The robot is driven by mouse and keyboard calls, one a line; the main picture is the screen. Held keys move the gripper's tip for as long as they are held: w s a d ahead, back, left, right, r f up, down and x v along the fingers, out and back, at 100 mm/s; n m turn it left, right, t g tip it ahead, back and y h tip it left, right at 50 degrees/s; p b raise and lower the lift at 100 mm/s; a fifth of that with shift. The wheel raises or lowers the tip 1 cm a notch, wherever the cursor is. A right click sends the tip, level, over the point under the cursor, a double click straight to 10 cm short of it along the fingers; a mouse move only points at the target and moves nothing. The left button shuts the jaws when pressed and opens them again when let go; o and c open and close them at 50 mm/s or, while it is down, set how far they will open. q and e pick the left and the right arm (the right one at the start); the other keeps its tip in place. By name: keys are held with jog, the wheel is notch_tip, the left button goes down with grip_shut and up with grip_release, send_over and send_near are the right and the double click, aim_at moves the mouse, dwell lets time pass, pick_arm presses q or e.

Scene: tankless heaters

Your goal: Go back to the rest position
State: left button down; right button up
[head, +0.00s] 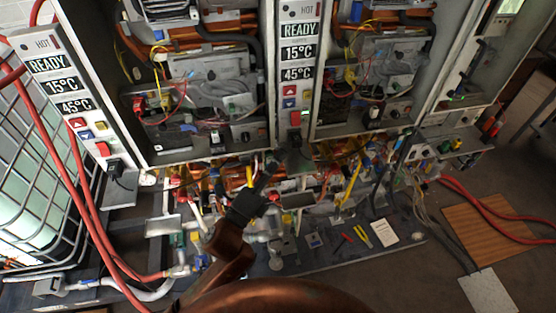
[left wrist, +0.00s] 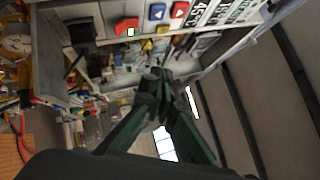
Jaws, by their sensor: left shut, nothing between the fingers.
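My left gripper (head: 270,165) reaches up from the bottom centre of the head view, on a copper-coloured arm. It is in front of the lower edge of the middle heater's control panel (head: 297,95), below its red switch (head: 295,118). In the left wrist view the dark green fingers (left wrist: 155,80) come together at their tips, with nothing between them. A panel with a red switch (left wrist: 126,26), a blue button (left wrist: 157,11) and a red button (left wrist: 179,9) is beyond them. I cannot tell whether the fingertips touch anything. My right gripper is not in view.
Open heater cabinets with pipes and wiring fill the back. A left panel (head: 62,88) reads READY, 15°C and 45°C. A crowded bench (head: 290,262) holds fittings and tools below. Red hoses (head: 88,215) and a metal cage (head: 30,170) are at left. Floor shows at right.

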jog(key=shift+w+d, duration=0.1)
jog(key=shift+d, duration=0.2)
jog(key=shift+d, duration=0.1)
